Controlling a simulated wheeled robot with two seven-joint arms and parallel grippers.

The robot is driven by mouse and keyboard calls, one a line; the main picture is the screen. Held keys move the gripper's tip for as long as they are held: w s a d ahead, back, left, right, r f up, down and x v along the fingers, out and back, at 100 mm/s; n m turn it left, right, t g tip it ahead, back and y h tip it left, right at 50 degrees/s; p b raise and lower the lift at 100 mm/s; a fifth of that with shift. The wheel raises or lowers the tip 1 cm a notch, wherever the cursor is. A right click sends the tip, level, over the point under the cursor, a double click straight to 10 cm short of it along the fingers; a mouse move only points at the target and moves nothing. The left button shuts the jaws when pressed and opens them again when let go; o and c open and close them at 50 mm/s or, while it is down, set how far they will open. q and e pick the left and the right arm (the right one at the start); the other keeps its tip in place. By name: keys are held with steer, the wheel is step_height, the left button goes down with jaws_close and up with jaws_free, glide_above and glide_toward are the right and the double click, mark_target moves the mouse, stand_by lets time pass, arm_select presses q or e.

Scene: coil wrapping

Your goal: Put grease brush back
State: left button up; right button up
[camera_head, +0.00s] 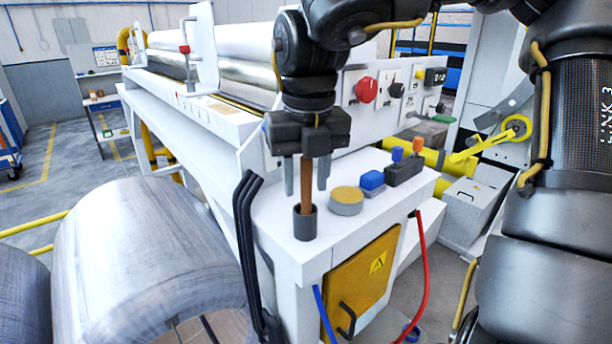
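The grease brush shows as a brown handle (307,183) standing upright in a small dark cup (305,222) on the white machine's top. Its lower end is hidden inside the cup. My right gripper (306,182) points down over the cup, with its fingers on either side of the handle. Gaps show between the fingers and the handle, so the gripper looks open. The upper end of the handle is hidden behind the gripper body. My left gripper is not in view.
A round tin with a tan lid (347,200), a blue block (372,182) and a dark box (405,170) with blue and orange tops stand right of the cup. A control panel (380,92) rises behind. Black cables (247,240) hang left. A large metal coil (145,255) lies lower left.

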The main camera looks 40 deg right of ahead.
steer(key=shift+r, duration=0.3)
steer(key=r, duration=0.4)
steer(key=r+p, duration=0.1)
steer(key=r, duration=0.2)
steer(key=shift+s+a, duration=0.15)
steer(key=shift+s, duration=0.2)
